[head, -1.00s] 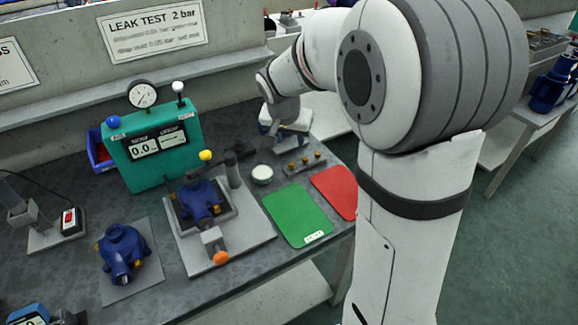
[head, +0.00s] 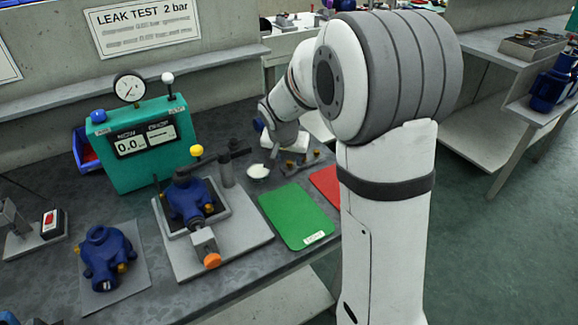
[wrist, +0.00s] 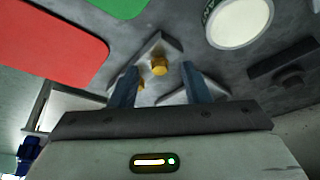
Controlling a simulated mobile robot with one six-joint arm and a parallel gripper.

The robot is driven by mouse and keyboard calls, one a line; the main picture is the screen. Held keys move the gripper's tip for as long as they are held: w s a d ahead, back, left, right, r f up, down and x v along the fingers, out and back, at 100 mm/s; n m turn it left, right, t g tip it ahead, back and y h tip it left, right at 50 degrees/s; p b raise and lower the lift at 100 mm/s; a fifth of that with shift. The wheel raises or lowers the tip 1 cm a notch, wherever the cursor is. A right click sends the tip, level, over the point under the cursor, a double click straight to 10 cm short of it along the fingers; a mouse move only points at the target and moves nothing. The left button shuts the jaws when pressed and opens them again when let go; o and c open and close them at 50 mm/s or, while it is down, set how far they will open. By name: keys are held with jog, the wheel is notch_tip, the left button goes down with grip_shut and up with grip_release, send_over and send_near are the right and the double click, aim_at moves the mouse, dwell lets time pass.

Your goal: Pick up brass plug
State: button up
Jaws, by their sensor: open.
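A brass plug (wrist: 159,66) stands on a light grey angled holder (wrist: 158,48). In the wrist view it shows between the fingertips of my gripper (wrist: 160,69), which is open with a finger on either side. Whether a finger touches it I cannot tell. A second brass plug (wrist: 141,86) is partly covered by the left finger. In the head view, brass plugs on the holder show at its left end (head: 288,163) and right end (head: 316,153); my arm reaches down just behind them and the fingers are hard to make out.
A white round dish (head: 258,171) lies close beside the holder. Green (head: 296,216) and red mats (head: 325,184) lie in front. A fixture with a blue pump (head: 188,200) stands left, with the teal leak tester (head: 148,150) behind. Another blue pump (head: 105,256) lies front left.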

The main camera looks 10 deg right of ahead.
aim_at(289, 163)
jog(key=shift+w+d+f, duration=0.1)
jog(key=shift+w+f, duration=0.1)
jog(key=shift+f, duration=0.25)
jog(key=shift+c, duration=0.4)
grip_shut()
jog(key=shift+r, duration=0.1)
notch_tip(289, 163, up, 10)
jog(key=p, duration=0.2)
